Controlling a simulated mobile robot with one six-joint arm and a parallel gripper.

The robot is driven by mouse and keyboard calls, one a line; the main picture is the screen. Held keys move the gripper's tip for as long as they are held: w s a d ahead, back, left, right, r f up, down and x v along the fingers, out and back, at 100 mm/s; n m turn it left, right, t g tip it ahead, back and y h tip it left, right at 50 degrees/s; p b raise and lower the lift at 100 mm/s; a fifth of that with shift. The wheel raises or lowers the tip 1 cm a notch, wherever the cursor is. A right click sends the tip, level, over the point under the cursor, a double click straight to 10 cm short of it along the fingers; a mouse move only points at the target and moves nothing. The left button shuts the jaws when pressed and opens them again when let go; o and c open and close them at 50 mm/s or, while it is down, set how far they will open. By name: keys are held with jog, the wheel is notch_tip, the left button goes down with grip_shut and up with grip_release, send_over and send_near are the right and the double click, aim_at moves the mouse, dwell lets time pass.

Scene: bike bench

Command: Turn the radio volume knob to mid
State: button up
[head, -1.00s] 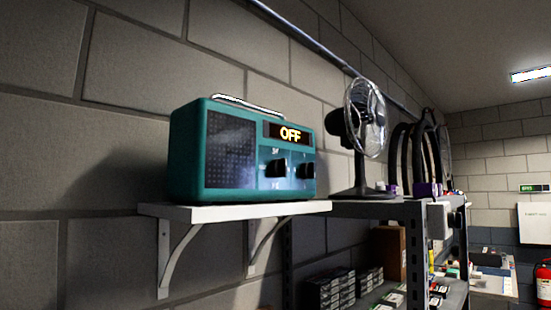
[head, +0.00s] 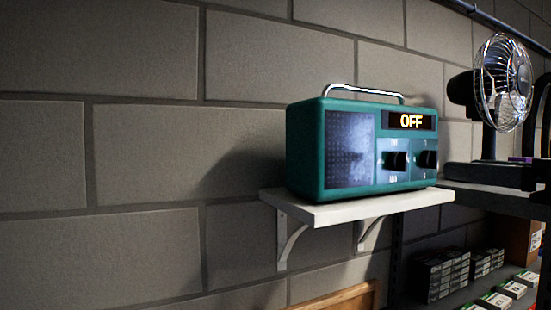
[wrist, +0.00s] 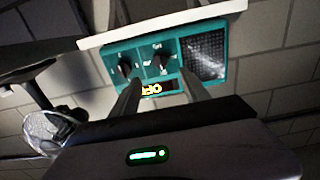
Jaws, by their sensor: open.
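The teal radio (head: 345,185) stands upright on a white wall shelf, with a silver handle on top and a speaker grille at left. Its display (head: 411,121) reads OFF. Two dark knobs sit below the display, a left knob (head: 396,161) and a right knob (head: 427,159); their small labels are too blurred to read, so I cannot tell which is volume. In the wrist view the radio (wrist: 172,80) appears upside down. My gripper (wrist: 160,90) is open and empty, its two fingers pointing toward the radio front, apparently without touching it.
The white shelf (head: 350,207) sits on brackets against a block wall. A fan (head: 503,85) stands to the right on a metal rack (head: 490,198) with small boxes (head: 440,272) below. The wall left of the radio is bare.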

aim_at(406, 164)
jog(key=p+x, duration=0.1)
jog(key=x, duration=1)
jog(key=shift+w+a+f, duration=0.1)
jog(key=shift+w, duration=0.2)
jog(key=shift+c, duration=0.4)
grip_shut()
